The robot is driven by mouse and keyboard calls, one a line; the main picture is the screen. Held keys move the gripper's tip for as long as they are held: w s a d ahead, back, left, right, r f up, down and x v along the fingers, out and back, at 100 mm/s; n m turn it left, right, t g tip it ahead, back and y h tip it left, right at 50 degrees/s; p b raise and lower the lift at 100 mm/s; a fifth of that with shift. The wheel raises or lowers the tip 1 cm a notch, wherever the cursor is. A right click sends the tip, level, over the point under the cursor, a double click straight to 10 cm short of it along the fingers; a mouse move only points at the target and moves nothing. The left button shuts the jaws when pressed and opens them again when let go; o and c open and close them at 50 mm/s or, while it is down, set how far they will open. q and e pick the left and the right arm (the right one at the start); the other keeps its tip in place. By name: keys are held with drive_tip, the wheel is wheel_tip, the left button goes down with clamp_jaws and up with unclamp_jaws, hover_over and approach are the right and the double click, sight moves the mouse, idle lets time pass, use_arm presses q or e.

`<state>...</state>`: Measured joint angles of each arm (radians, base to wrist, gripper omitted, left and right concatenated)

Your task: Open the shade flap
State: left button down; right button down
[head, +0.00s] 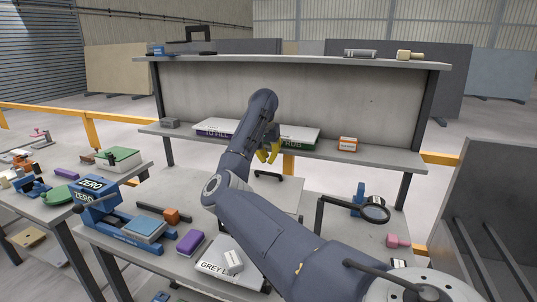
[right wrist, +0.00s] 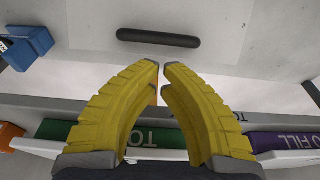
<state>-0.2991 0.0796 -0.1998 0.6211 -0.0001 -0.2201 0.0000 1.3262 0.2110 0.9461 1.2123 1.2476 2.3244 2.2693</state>
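A pale flat panel (head: 287,192) with a dark bar handle (head: 268,176) lies on the bench below the shelf. It is the only flap-like thing I see, and it looks flat and closed. In the right wrist view the black handle (right wrist: 158,37) crosses the pale panel (right wrist: 215,30). My right gripper (head: 268,155) has yellow fingers and hangs in front of the lower shelf, above and apart from the handle. In the right wrist view the curved fingertips of the right gripper (right wrist: 160,66) almost meet, with nothing between them. My left gripper is not in view.
A magnifier (head: 375,211) stands right of the panel. A blue vise (head: 97,197), an orange block (head: 171,215) and a purple block (head: 190,243) are at the left.

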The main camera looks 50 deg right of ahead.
sight(264, 186)
drive_tip(key=shift+x, duration=2.8)
drive_tip(key=shift+s, duration=0.1)
drive_tip(key=shift+s+r, duration=0.1)
